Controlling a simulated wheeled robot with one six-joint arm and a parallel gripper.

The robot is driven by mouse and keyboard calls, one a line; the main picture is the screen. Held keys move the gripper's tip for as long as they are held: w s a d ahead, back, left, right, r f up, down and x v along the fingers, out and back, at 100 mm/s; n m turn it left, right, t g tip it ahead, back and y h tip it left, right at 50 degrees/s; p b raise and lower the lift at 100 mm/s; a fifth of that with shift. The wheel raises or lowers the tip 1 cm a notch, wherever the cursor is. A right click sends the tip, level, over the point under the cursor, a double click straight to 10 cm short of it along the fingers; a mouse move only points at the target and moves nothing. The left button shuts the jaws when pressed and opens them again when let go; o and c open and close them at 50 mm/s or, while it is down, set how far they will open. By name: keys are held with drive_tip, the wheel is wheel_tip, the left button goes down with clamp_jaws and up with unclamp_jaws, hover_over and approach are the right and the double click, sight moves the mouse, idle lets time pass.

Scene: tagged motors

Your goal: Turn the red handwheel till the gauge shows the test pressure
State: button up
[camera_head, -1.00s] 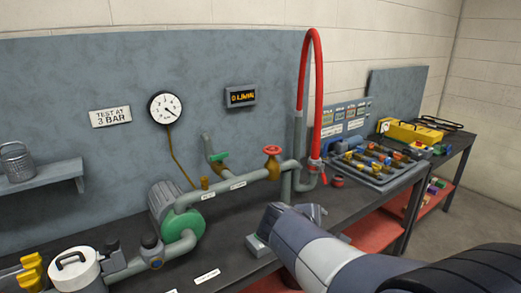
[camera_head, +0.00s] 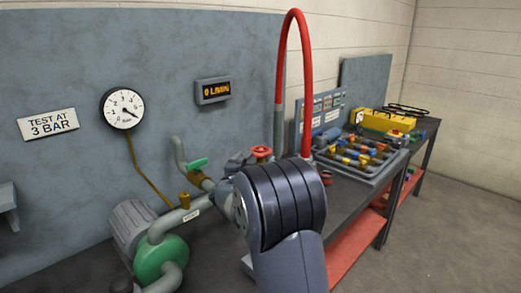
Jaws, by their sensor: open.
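The red handwheel (camera_head: 261,152) sits on the pipe at mid-picture, partly hidden behind my arm. My gripper (camera_head: 239,160) is just left of the handwheel in the picture, open and mostly hidden by my own wrist. I cannot tell whether it touches the wheel. The round white gauge (camera_head: 122,108) is on the blue-grey panel, its needle pointing to the lower right; its figures are too small to read surely. The sign (camera_head: 48,124) reads "TEST AT 3 BAR".
A flow display (camera_head: 213,90) appears to show 0 L/MIN. A green-handled valve (camera_head: 197,163) and a green pump (camera_head: 160,260) are left of my arm. A red hose (camera_head: 305,80) arches behind it. A tray of fittings (camera_head: 360,160) stands at right.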

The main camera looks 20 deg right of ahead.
sight(262, 148)
drive_tip(key=p+x, duration=0.1)
drive_tip(key=x, duration=0.7)
drive_tip(key=shift+s, duration=0.1)
drive_tip(key=c, duration=1)
